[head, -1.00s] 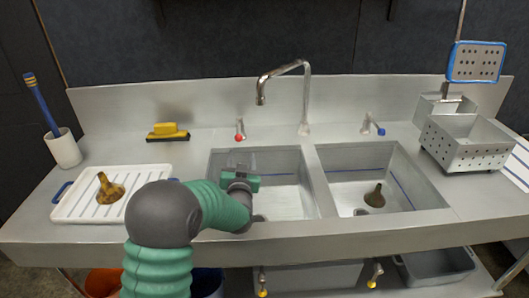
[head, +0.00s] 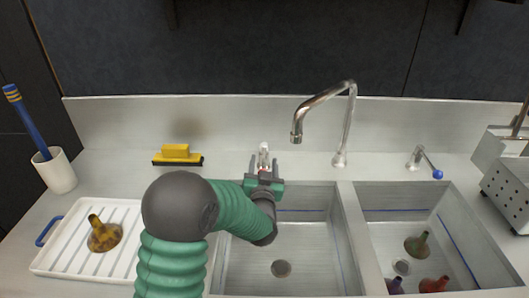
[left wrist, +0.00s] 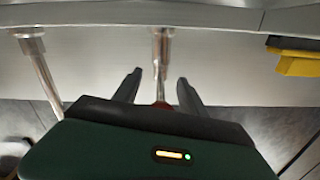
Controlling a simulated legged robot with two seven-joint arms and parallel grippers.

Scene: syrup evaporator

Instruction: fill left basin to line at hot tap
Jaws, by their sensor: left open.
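The left basin (head: 318,240) shows a blue line (head: 300,211) on its back wall. Its drain (head: 281,268) is visible on a bare floor, and I see no water. The hot tap (head: 264,153) with its red mark stands behind this basin. My left gripper (head: 264,172) is right at it, hiding its lower part. In the left wrist view the open fingers (left wrist: 161,78) stand either side of the tap's metal lever (left wrist: 163,52), with red between them; contact is unclear. The spout (head: 297,136) hangs over the back of the left basin, with no stream visible. My right gripper is out of view.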

